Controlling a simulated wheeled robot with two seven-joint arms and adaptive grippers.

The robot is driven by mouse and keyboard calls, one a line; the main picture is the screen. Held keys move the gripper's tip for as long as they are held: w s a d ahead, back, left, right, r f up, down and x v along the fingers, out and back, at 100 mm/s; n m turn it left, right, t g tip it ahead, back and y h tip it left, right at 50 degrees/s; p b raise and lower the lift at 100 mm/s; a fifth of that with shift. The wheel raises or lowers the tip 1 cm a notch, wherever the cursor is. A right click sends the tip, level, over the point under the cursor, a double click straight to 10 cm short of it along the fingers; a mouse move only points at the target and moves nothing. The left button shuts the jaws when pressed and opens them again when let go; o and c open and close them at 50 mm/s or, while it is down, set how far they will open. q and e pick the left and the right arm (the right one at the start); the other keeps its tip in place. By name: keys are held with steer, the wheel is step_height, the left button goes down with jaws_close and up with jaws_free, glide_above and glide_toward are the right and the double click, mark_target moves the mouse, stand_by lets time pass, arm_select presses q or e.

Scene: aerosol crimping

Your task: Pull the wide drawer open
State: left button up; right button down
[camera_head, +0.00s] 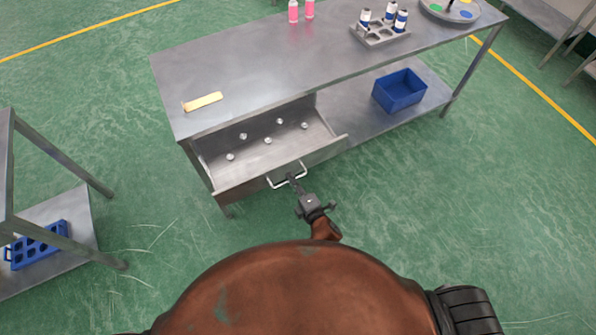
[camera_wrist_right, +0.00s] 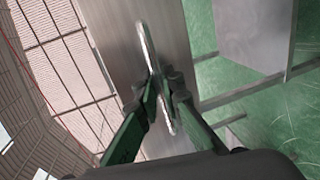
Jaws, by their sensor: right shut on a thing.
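The wide drawer (camera_head: 275,170) under the steel table's left end stands open, its front pulled out from the table. Several small silvery valve-like parts (camera_head: 268,141) lie spread on its floor. A bright bar handle (camera_head: 274,184) is fixed to the drawer front. My right gripper (camera_head: 293,179) is at this handle, shut on it. In the right wrist view the green-sided fingers of the right gripper (camera_wrist_right: 165,95) close around the handle bar (camera_wrist_right: 148,48), with the drawer front (camera_wrist_right: 115,45) behind. My left gripper is not in view.
The steel table (camera_head: 240,65) carries a yellow-handled tool (camera_head: 203,101), pink bottles (camera_head: 293,11), a grey rack (camera_head: 380,35) with dark-labelled cans and a round tray. A blue bin (camera_head: 399,90) stands on the lower shelf. Another table with a blue rack (camera_head: 38,245) is at left. Green floor between is clear.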

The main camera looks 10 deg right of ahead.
steer(key=shift+s+d, duration=0.1)
steer(key=shift+s, duration=0.2)
steer(key=c, duration=2.1)
jaws_free()
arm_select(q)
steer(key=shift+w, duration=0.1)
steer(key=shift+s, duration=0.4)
arm_select(e)
steer(key=v, duration=1.2)
